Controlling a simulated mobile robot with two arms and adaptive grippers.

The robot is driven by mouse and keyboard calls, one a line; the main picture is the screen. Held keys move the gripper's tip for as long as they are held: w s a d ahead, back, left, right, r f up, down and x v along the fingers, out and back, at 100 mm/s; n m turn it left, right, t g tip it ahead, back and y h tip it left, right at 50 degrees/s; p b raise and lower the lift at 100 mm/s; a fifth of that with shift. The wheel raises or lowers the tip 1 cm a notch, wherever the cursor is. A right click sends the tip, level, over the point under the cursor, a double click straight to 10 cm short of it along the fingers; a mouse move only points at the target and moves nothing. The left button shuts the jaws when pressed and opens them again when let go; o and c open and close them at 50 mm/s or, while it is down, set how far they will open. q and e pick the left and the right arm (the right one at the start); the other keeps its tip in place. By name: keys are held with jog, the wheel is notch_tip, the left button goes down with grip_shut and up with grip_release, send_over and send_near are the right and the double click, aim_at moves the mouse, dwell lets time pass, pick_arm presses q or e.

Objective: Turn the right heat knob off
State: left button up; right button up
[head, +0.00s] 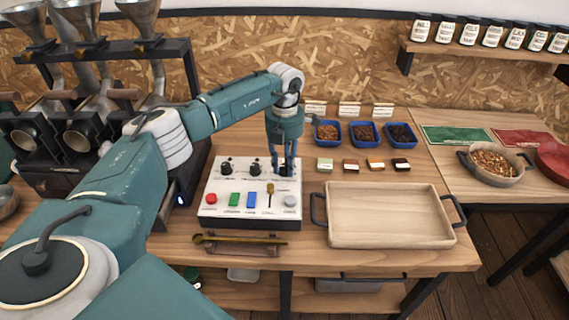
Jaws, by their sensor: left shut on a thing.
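The white control panel (221,210) sits on the wooden table. It has black knobs along its back row: a left knob (227,167), a middle knob (254,170) and the right heat knob (284,170), which is mostly hidden by my gripper. My left gripper (283,170) points down over the panel's back right and is shut on the right knob. The knob's pointer direction cannot be made out. My right gripper is not in view.
The panel's front row holds a red button (211,199), green and blue switches, a brass lever (270,193) and a grey button (290,201). An empty wooden tray (390,238) stands right of it. Blue bean trays (362,144) stand behind. A brass tool (240,240) lies in front.

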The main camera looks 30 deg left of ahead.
aim_at(284, 166)
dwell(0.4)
pick_arm(q)
jog(key=o, duration=1.2)
jog(key=shift+c, duration=0.2)
notch_tip(284, 166, up, 12)
